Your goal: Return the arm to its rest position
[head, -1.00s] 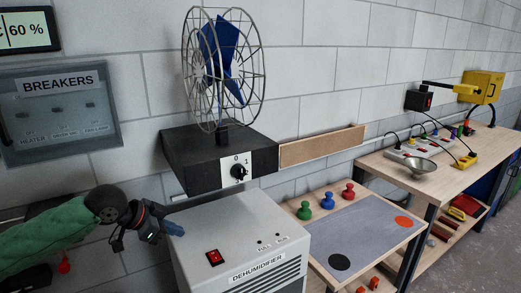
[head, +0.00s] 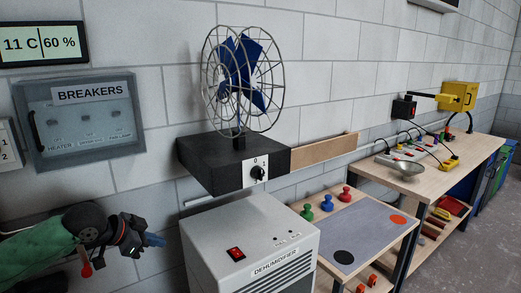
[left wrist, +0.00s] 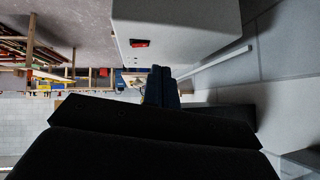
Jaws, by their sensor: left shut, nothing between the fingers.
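My left gripper (head: 154,240) is in the lower left of the head view, on the green-sleeved arm that comes in from the left. Its blue fingers are shut with nothing between them. It is in front of the wall, left of the dehumidifier (head: 245,240) and apart from it. In the left wrist view the shut fingers (left wrist: 164,85) show at the middle, and the dehumidifier's red switch (left wrist: 140,43) shows above them. My right gripper is not in view.
The breakers box (head: 85,125) hangs on the wall above the left arm. A fan (head: 243,80) stands on a black box (head: 215,165) behind the dehumidifier. A low table (head: 370,255) with several coloured pegs and a workbench (head: 440,180) stand to the right.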

